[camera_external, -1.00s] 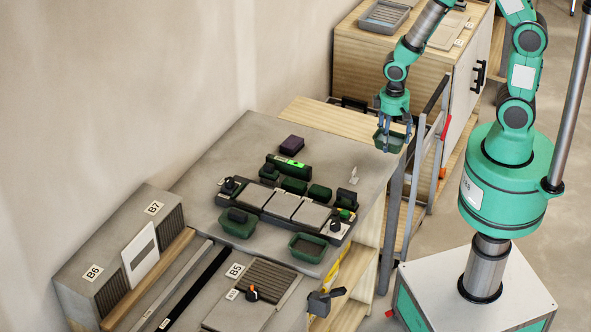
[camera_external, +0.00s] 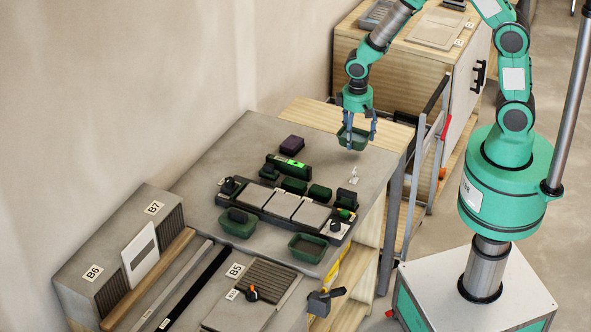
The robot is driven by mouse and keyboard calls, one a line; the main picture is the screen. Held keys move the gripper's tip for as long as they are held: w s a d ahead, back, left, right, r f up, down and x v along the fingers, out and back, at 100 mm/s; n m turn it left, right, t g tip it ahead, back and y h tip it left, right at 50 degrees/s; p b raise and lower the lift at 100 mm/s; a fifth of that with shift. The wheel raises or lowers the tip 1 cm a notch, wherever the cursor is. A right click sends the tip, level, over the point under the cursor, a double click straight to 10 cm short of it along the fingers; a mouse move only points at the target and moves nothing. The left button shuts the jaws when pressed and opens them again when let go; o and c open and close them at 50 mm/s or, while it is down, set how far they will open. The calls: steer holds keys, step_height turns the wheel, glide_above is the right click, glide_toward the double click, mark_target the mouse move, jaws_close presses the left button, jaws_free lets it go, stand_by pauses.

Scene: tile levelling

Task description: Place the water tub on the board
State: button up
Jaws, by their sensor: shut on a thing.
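My gripper (camera_external: 359,132) is shut on a small dark green tub (camera_external: 352,140), likely the water tub, and holds it up near the far right corner of the grey board (camera_external: 235,150). The tub looks roughly level; its contents cannot be made out. Two similar green tubs stand on the board: one (camera_external: 238,230) at the near left with a dark object in it, another (camera_external: 307,250) at the near right.
A tile row (camera_external: 282,205) in a black frame lies mid-board, with green blocks (camera_external: 294,186) and a green level (camera_external: 288,165) behind it. A purple-black block (camera_external: 292,144) sits farther back. A small white item (camera_external: 353,176) stands at the right. The board's back left is clear.

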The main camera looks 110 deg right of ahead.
mark_target(345, 134)
steer(key=shift+w+d+f, duration=0.1)
steer(key=shift+w+d, duration=0.45)
steer(key=shift+w, duration=0.25)
steer(key=shift+w+d+f, duration=0.1)
steer(key=shift+w+d, duration=0.4)
steer(key=shift+w, duration=0.3)
steer(key=shift+f+b, duration=0.5)
steer(key=shift+f, duration=1.25)
steer(key=shift+f, duration=0.1)
steer(key=o, duration=1.3)
step_height(345, 134, up, 12)
steer(key=p, duration=0.2)
